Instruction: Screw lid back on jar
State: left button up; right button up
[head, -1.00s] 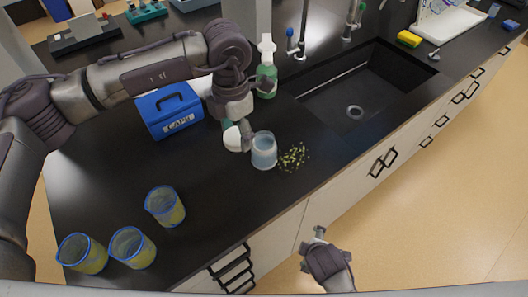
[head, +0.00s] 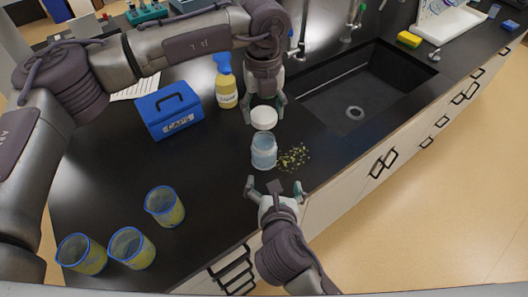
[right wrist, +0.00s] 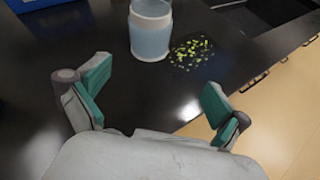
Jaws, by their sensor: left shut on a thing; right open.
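The jar (head: 264,152) is translucent pale blue and stands upright on the black counter near its front edge; it also shows at the top of the right wrist view (right wrist: 151,32). The white lid (head: 264,117) is held by my left gripper (head: 264,108), just above and behind the jar's mouth in the head view. Whether lid and jar touch, I cannot tell. My right gripper (head: 273,186) is open and empty in front of the jar; its two teal-padded fingers (right wrist: 155,100) are spread wide in the right wrist view, with the jar beyond them.
Yellow-green bits (head: 294,158) lie beside the jar on the right. The sink (head: 355,95) is further right. A blue CAPS box (head: 170,112) and a spray bottle (head: 226,85) stand behind left. Several blue-rimmed beakers (head: 165,206) stand at front left.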

aim_at(264, 154)
jog(key=n, duration=0.1)
jog(key=a+r+n, duration=0.1)
jog(key=shift+w+a+r+n+t+y, duration=0.1)
jog(key=shift+a+r+n+t+y, duration=0.1)
jog(key=shift+a+n+t+y, duration=0.15)
jog(key=shift+d, duration=0.1)
jog(key=x, duration=1.2)
jog(key=c, duration=1.8)
pick_arm(q)
jog(key=shift+f, duration=2.5)
pick_arm(e)
jog(key=shift+o, duration=0.2)
jog(key=shift+f, duration=0.1)
